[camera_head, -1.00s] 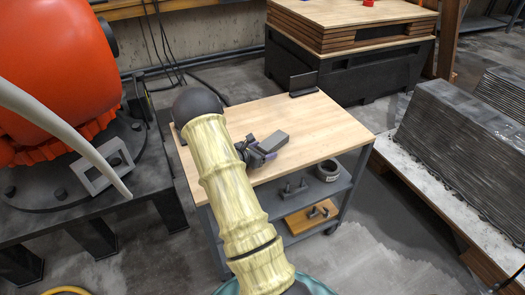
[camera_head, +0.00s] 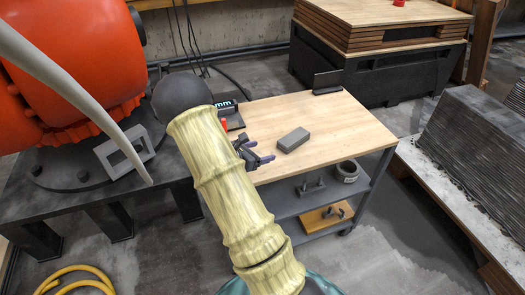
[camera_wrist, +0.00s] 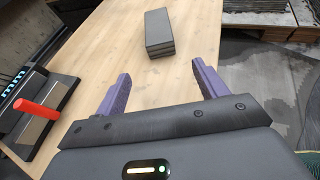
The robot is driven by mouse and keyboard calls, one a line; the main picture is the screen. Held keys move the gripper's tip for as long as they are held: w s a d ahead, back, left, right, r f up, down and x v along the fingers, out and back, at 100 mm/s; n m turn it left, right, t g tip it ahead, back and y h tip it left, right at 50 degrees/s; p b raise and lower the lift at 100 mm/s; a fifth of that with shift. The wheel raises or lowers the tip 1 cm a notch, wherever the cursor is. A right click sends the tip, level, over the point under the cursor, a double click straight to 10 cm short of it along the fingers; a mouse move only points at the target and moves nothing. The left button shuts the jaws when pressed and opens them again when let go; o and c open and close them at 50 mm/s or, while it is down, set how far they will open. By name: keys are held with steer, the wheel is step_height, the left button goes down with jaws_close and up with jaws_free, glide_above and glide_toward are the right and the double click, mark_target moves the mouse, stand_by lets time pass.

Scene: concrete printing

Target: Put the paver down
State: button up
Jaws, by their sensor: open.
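The paver (camera_head: 294,139) is a small grey block lying flat on the wooden top of the cart (camera_head: 345,125). It also shows in the wrist view (camera_wrist: 158,32), beyond the fingertips and near the top of the picture. My gripper (camera_head: 258,153) is at the left part of the cart top, to the left of the paver and apart from it. In the wrist view its two purple fingers (camera_wrist: 160,78) are spread wide with nothing between them. My arm hides part of the cart's left side.
A dark device with a red handle (camera_wrist: 38,107) sits on the cart's left end. A dark upright plate (camera_head: 327,81) stands at the back edge. The lower shelf holds a grey ring (camera_head: 347,171). Layered concrete (camera_head: 480,135) is at the right. The cart top right of the paver is clear.

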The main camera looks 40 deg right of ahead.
stand_by(0.4)
steer(key=shift+s+a+r+m+g, duration=0.1)
steer(key=shift+s+a+m+g, duration=0.1)
steer(key=shift+s+m+g, duration=0.15)
steer(key=s+a+r+m+y, duration=0.2)
steer(key=s+a+m+y, duration=0.2)
steer(key=a+m, duration=0.2)
steer(key=s+a+r+m+t+y, duration=0.1)
steer(key=s+a+r+m+y, duration=0.2)
steer(key=a, duration=0.8)
steer(key=s+a+r+m+t+y, duration=0.1)
steer(key=s+a+r+m+y, duration=0.2)
steer(key=s+a+m+y, duration=0.3)
steer(key=s+a+m, duration=0.1)
steer(key=a+m, duration=0.1)
steer(key=m, duration=0.1)
steer(key=shift+s+a, duration=0.15)
steer(key=shift+a, duration=0.05)
